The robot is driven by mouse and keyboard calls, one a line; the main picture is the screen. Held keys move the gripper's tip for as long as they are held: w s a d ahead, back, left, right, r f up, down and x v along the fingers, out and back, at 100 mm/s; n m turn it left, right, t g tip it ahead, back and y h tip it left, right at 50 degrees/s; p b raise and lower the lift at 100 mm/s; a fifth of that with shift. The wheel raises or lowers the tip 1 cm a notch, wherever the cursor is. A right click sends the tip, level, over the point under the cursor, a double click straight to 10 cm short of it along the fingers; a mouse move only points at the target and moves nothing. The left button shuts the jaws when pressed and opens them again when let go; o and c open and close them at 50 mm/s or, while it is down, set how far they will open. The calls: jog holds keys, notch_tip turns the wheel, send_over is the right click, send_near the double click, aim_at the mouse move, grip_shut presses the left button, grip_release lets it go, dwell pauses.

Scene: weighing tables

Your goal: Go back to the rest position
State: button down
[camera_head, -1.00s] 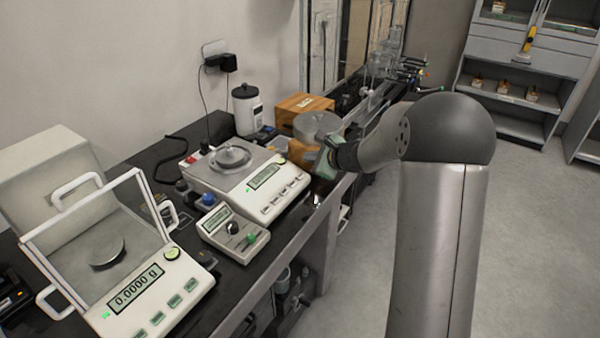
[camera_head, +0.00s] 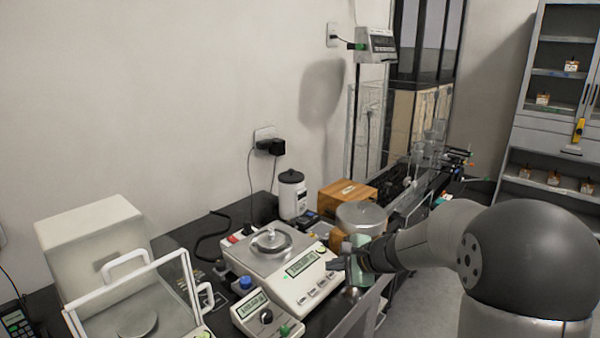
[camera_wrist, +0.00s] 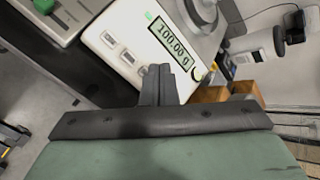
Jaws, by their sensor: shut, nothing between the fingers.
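My gripper (camera_head: 338,262) is at the right end of the white balance (camera_head: 285,262), over the front edge of the bench. In the wrist view its fingers (camera_wrist: 158,84) are together with nothing between them. The balance (camera_wrist: 120,45) lies beyond the fingertips there, its display reading 100.00 g. A round metal piece (camera_head: 271,240) sits on the balance's pan. In the head view my arm comes in from the lower right and hides part of the bench.
A glass-shielded balance (camera_head: 140,312) stands at the left and a small control box (camera_head: 266,314) in front. Behind my gripper are a metal pot (camera_head: 361,217), a wooden box (camera_head: 346,193) and a white canister (camera_head: 291,195). Grey floor (camera_head: 412,300) is open at the right.

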jog(key=s+a+r+n+g+h+p, duration=0.1)
jog(key=s+n+g, duration=0.3)
jog(key=s, duration=0.6)
jog(key=s+a+r+n+g+h+p, duration=0.1)
jog(key=s+n+h, duration=0.1)
jog(key=s+n, duration=0.65)
jog(key=s+d+n+g+h, duration=0.1)
jog(key=s+d+h, duration=0.1)
jog(key=s, duration=0.5)
jog(key=s+d+f+n+h, duration=0.1)
jog(key=s+d+n+h, duration=0.1)
jog(key=s+d, duration=0.2)
jog(key=s, duration=0.3)
jog(key=shift+s+f+g, duration=0.3)
jog(key=shift+s+g, duration=0.1)
